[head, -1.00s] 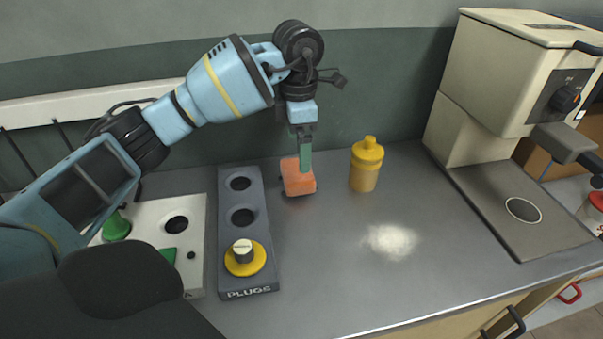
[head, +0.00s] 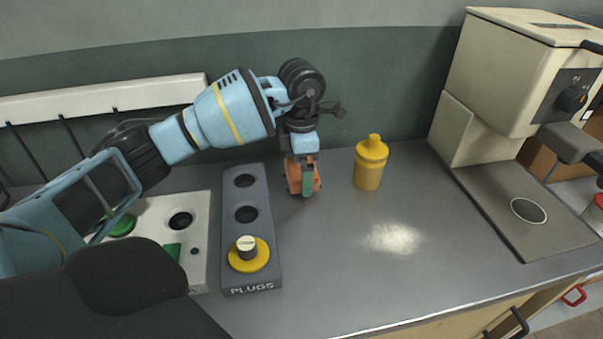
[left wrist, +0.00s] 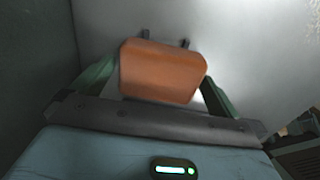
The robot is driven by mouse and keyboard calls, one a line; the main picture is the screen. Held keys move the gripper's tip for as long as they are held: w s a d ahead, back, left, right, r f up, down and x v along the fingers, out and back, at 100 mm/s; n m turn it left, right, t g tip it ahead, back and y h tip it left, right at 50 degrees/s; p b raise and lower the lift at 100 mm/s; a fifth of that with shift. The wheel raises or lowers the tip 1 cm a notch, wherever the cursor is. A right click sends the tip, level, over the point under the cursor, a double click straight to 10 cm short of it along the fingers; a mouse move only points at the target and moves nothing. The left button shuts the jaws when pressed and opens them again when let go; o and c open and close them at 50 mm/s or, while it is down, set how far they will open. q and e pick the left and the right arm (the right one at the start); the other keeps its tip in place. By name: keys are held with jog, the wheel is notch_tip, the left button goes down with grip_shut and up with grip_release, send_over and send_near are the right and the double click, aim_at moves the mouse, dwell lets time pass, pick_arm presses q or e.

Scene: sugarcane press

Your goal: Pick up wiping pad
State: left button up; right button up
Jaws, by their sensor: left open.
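The wiping pad is an orange block (head: 315,177) on the grey counter, between the plug holder and the yellow bottle. In the left wrist view the orange pad (left wrist: 162,72) lies between the two green fingers. My left gripper (head: 303,182) is lowered over the pad, with its fingers open on either side of it. A finger hides part of the pad in the head view. Whether the fingers touch the pad cannot be told. My right gripper is not in view.
A yellow bottle (head: 370,163) stands right of the pad. A dark plug holder (head: 231,216) with a yellow-based plug (head: 248,254) is to its left. White powder (head: 394,238) lies on the counter (head: 330,270). A cream machine (head: 497,85) stands at the right.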

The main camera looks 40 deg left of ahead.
pick_arm(q)
jog(key=shift+f, duration=0.4)
jog(key=c, duration=0.9)
jog(key=shift+r, duration=0.1)
jog(key=shift+r, duration=0.45)
jog(key=r, duration=0.2)
jog(key=shift+s+d+r, duration=0.1)
jog(key=shift+d+r, duration=0.15)
jog(key=shift+r, duration=0.1)
jog(key=s+d, duration=0.2)
jog(key=d, duration=0.2)
jog(key=s+d+r, duration=0.1)
jog(key=s+d, duration=0.2)
jog(key=d, duration=0.2)
jog(key=s+d, duration=0.2)
jog(key=d, duration=0.2)
jog(key=shift+s+d+r, duration=0.15)
jog(key=shift+s+d, duration=0.05)
jog(key=shift+d, duration=0.15)
